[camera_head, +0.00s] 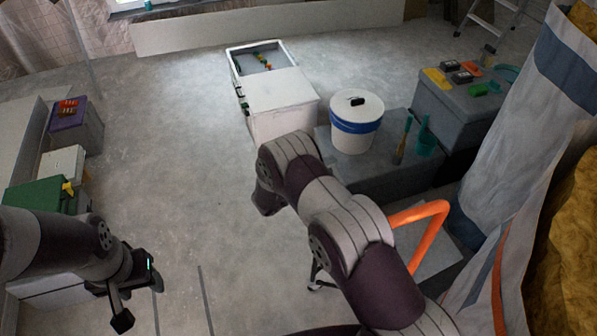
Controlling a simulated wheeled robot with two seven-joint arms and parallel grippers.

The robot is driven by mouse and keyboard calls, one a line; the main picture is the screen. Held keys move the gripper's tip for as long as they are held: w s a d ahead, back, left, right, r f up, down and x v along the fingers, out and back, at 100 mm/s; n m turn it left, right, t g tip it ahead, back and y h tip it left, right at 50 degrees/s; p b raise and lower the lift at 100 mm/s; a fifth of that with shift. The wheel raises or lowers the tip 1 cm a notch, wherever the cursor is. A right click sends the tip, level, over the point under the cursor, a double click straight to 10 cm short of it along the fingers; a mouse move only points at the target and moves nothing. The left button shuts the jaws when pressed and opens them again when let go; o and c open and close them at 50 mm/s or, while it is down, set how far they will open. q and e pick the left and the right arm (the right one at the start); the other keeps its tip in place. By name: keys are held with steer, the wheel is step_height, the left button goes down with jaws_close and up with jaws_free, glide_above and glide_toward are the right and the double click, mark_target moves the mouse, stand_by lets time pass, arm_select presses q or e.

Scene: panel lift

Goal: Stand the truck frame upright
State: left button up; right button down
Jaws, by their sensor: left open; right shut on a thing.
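An orange tube frame (432,238), which looks like part of the truck frame, shows to the right of my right arm. It has a bend at its top right, and one end runs behind the arm. The rest of it is hidden, so I cannot tell its full pose. My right arm crosses the lower middle of the view and hides its own gripper. A small dark and white part shows beside that arm near the floor; I cannot tell what it is. My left gripper (136,292) is open and empty over the floor at the lower left, well away from the orange frame.
A grey platform behind the frame bears a white bucket (356,124) with a blue band. A white cabinet (280,103) stands at the back middle. Grey-blue sheeting (530,130) hangs close on the right. Boxes line the left. The floor (190,175) between is clear.

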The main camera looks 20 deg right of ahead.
arm_select(q)
steer(key=shift+s+a+r+b, duration=0.15)
steer(key=shift+a+r+b, duration=0.1)
steer(key=shift+a+b, duration=0.15)
arm_select(e)
steer(key=d+r+y, duration=0.2)
steer(key=d, duration=2.9)
steer(key=shift+w+d+r+m+g+y, duration=0.25)
steer(key=shift+w+m+g+y, duration=0.05)
steer(key=shift+w+m, duration=0.15)
arm_select(q)
steer(key=shift+d, duration=0.1)
arm_select(e)
steer(key=shift+d, duration=0.1)
steer(key=c, duration=0.8)
jaws_free()
steer(key=shift+d, duration=0.15)
arm_select(q)
steer(key=shift+d, duration=0.25)
arm_select(e)
steer(key=shift+f, duration=0.15)
